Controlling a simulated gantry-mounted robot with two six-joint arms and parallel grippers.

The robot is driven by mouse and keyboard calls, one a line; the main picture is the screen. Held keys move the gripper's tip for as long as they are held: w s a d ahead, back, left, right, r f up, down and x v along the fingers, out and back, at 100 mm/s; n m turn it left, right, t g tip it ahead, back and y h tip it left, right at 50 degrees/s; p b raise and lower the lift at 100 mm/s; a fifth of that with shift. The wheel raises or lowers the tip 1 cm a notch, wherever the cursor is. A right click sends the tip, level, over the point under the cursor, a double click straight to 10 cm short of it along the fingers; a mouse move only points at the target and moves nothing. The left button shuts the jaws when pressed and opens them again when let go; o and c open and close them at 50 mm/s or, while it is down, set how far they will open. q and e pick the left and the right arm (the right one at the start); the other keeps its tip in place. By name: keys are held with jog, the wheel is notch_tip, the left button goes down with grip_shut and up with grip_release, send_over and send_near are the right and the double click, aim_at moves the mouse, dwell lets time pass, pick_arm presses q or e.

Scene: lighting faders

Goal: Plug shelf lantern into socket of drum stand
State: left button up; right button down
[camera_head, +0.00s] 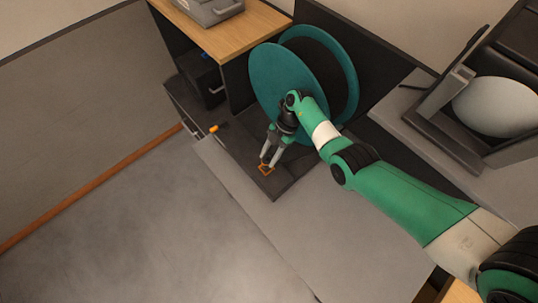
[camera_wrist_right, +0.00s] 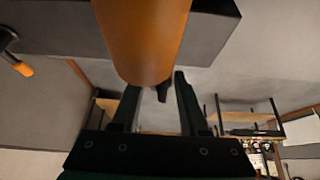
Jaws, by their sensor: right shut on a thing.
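My right gripper (camera_head: 267,160) points down over the front of a dark platform (camera_head: 276,190), in front of a teal drum with two round flanges (camera_head: 275,78). Its fingertips meet a small orange piece (camera_head: 265,169) with a square outline. In the right wrist view, a thick orange cylinder (camera_wrist_right: 143,38) fills the space at the fingertips of the right gripper (camera_wrist_right: 156,88), which is shut on it. The cylinder hides part of the fingers. I cannot tell whether it sits in a socket. The left gripper is not in view.
A small orange-tipped black piece (camera_head: 214,128) lies at the platform's left; it also shows in the wrist view (camera_wrist_right: 22,67). A wooden shelf (camera_head: 232,40) carries a grey case (camera_head: 212,10). A black device with a pale rounded part (camera_head: 495,105) stands right. The floor at left is clear.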

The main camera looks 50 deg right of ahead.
jog(key=shift+f+b, duration=0.5)
jog(key=shift+f, duration=0.4)
dwell(0.6)
dwell(0.5)
jog(key=shift+c, duration=1.7)
grip_release()
jog(key=r+p, duration=0.3)
jog(key=r, duration=0.1)
jog(key=shift+s+a+r+p, duration=0.2)
jog(key=shift+r+p, duration=0.05)
jog(key=shift+p, duration=0.1)
jog(key=s+a+r+p, duration=0.7)
jog(key=s+r+p, duration=0.1)
jog(key=s, duration=0.3)
jog(key=shift+s+a+r, duration=0.15)
jog(key=shift+s+r, duration=0.05)
jog(key=shift+r, duration=0.05)
